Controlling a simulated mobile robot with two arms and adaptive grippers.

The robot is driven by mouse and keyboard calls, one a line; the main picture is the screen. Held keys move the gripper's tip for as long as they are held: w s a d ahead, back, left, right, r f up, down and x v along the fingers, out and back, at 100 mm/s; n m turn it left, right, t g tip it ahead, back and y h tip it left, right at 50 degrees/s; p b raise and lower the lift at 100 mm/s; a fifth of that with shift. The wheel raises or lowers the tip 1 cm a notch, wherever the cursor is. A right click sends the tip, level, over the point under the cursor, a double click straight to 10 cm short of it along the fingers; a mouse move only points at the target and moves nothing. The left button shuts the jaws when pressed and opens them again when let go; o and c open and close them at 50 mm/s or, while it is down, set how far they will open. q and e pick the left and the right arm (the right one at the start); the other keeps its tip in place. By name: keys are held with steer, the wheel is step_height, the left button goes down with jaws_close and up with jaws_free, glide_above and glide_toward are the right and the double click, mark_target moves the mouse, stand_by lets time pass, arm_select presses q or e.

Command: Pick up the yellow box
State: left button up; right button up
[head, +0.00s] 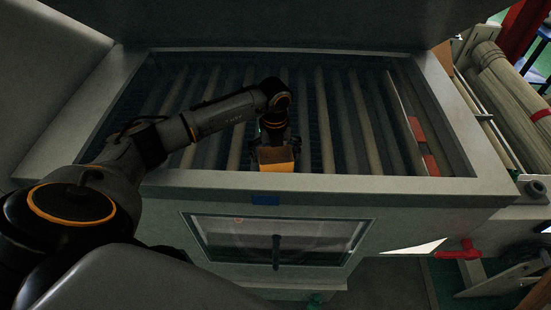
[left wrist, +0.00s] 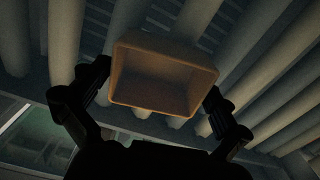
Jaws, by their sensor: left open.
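The yellow box (head: 275,156) sits on the rollers inside the machine, close to the front edge. It looks orange-brown in the dim light. In the left wrist view the yellow box (left wrist: 162,82) shows its open, hollow side toward the camera. My left gripper (head: 272,142) is at the box, reaching down from above and behind it in the head view. In the left wrist view its open fingers (left wrist: 155,88) stand on both sides of the box. I cannot tell whether they touch it. My right gripper is not in view.
Rollers (head: 328,125) fill the sunken bed around the box. A raised metal rim (head: 400,186) runs along the front, and side walls close the bed left and right. Red pieces (head: 417,130) lie along the right side. A dark panel hangs over the back.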

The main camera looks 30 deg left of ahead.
arm_select(q)
steer(key=c, duration=0.8)
steer(key=shift+r, duration=0.1)
